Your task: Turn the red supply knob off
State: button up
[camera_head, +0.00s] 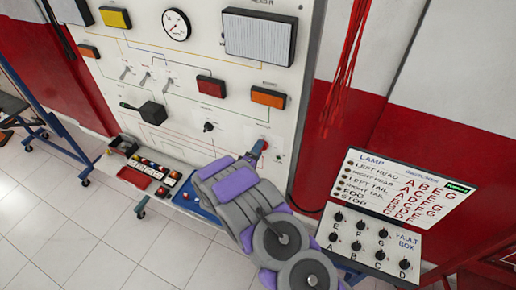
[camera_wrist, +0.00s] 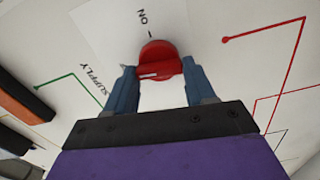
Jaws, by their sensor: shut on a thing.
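The red supply knob (camera_wrist: 158,56) sits on the white panel, between the two blue fingers of my gripper (camera_wrist: 157,72) in the wrist view. The fingers are shut on its sides. A white line marks the knob's raised grip, lying nearly level in that view. The word "ON" with a tick is printed just above the knob there, and "SUPPLY" is to its left. In the head view my gripper (camera_head: 257,149) reaches the lower right of the panel, and the knob is mostly hidden by the fingers.
The upright panel (camera_head: 185,90) carries a gauge (camera_head: 176,25), switches, a black lever box (camera_head: 152,112) and coloured blocks. Red cables (camera_head: 345,70) hang at its right. A fault box (camera_head: 370,240) stands at lower right. A tray (camera_head: 160,165) lies below the panel.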

jog(key=shift+a+f+n, duration=0.1)
jog(key=shift+f+n, duration=0.05)
jog(key=shift+n, duration=0.55)
jog(key=shift+n+p, duration=0.3)
jog(key=o, duration=0.6)
jog(key=shift+f, duration=0.1)
jog(key=o, duration=0.4)
jog(key=shift+a, duration=0.3)
jog(key=shift+o, duration=0.2)
jog(key=shift+d, duration=0.15)
jog(key=b+v, duration=0.2)
jog(key=v, duration=1.5)
jog(key=shift+s+a, duration=0.15)
jog(key=shift+a, duration=0.1)
